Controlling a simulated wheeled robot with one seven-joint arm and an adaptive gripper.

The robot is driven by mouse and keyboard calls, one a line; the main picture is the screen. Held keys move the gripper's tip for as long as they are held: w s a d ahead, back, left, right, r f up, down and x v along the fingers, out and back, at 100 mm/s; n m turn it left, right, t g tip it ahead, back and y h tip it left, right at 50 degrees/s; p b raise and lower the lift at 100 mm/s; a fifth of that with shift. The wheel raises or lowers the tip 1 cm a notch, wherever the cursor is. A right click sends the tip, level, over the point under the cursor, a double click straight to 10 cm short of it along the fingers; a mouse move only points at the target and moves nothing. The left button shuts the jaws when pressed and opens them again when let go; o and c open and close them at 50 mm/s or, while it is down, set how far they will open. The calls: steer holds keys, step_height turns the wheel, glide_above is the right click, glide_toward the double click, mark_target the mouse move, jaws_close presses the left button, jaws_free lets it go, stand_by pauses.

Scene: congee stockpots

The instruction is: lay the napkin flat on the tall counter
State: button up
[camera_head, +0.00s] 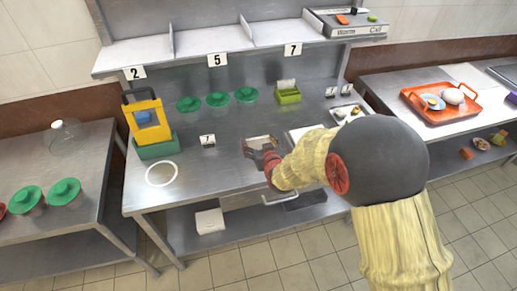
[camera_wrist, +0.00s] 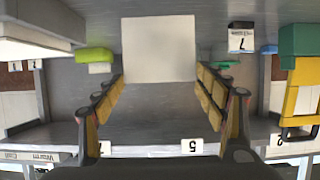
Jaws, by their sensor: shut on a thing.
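The napkin shows in the wrist view as a flat, pale square (camera_wrist: 158,48) between my fingers. My gripper (camera_head: 262,153) is over the front middle of the central steel counter (camera_head: 225,168), and its fingers also show in the wrist view (camera_wrist: 160,78). It is shut on the napkin, which shows small and partly covered by my gripper in the head view (camera_head: 259,142). I cannot tell the exact gap between napkin and counter. Side counters stand lower left (camera_head: 88,160) and right (camera_head: 415,127); which one counts as tall is not clear.
An orange tray (camera_head: 440,114) is right. Bare steel shows around the card.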

mark_target(257, 146)
steer(key=shift+f+b, duration=0.6)
steer(key=shift+f, duration=1.05)
steer(key=shift+f, duration=0.2)
steer(key=o, duration=0.7)
steer(key=shift+r, duration=0.1)
